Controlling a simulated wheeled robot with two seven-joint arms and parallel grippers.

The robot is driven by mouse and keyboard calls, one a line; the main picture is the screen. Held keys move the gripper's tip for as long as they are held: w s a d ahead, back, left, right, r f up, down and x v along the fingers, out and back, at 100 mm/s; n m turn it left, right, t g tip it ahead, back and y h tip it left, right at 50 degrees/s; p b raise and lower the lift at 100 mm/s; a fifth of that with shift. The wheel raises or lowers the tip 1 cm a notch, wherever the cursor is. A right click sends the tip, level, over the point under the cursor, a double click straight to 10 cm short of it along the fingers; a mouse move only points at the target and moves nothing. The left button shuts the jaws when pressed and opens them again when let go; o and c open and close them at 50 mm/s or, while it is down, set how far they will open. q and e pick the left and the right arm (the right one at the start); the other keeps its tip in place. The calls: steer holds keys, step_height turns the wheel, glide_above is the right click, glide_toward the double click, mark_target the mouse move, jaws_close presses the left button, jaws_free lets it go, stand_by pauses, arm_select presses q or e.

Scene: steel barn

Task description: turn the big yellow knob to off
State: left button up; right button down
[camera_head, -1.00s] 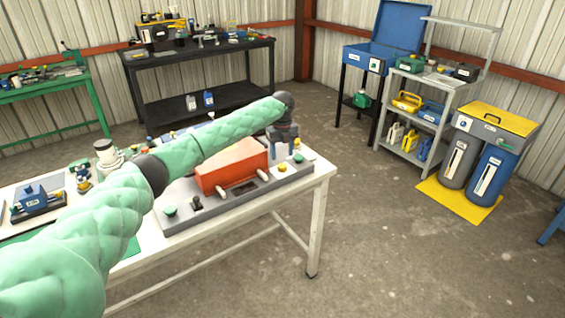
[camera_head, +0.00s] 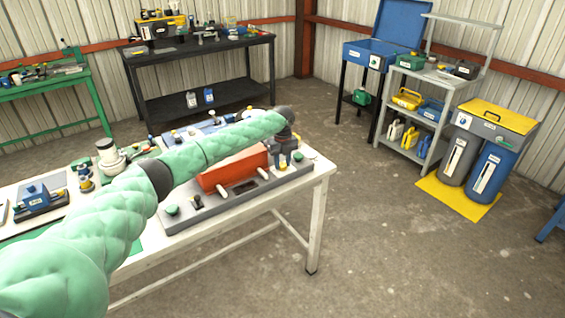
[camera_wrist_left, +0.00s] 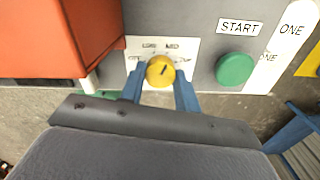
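The big yellow knob (camera_wrist_left: 160,71) is on a white dial plate (camera_wrist_left: 186,48) on the grey control panel (camera_head: 240,206). A dark pointer mark shows on its face, tilted slightly right of straight up in the left wrist view. The small dial labels are blurred or partly hidden. My left gripper (camera_head: 282,160) is down at the panel's right part. Its two blue fingers are apart, one on each side of the knob. A narrow gap seems to show beside the knob; I cannot tell whether either finger touches it. My right gripper is not in view.
A green START button (camera_wrist_left: 235,69) sits close to the right of the knob. A red-orange box (camera_head: 232,170) rises from the panel to the left. The panel stands near the right end of the white table (camera_head: 318,190). Floor beyond that end is clear.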

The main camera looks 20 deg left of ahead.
arm_select(q)
steer(key=c, duration=0.4)
steer(key=shift+n+p, duration=0.35)
steer(key=shift+n, duration=0.35)
steer(key=n+p, duration=0.2)
steer(key=n, duration=0.4)
steer(key=shift+r+p, duration=0.1)
steer(key=shift+p, duration=0.25)
steer(key=n+p, duration=0.3)
steer(key=n, duration=0.4)
steer(key=shift+n+p, duration=0.4)
steer(key=shift+p, duration=0.05)
steer(key=shift+w+n+p, duration=0.1)
steer(key=shift+n+p, duration=0.5)
steer(key=shift+n, duration=0.8)
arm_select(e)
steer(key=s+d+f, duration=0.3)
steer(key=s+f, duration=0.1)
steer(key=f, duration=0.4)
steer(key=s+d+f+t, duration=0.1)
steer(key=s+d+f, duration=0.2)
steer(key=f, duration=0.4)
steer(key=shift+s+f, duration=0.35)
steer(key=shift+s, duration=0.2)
arm_select(q)
steer(key=o, duration=1)
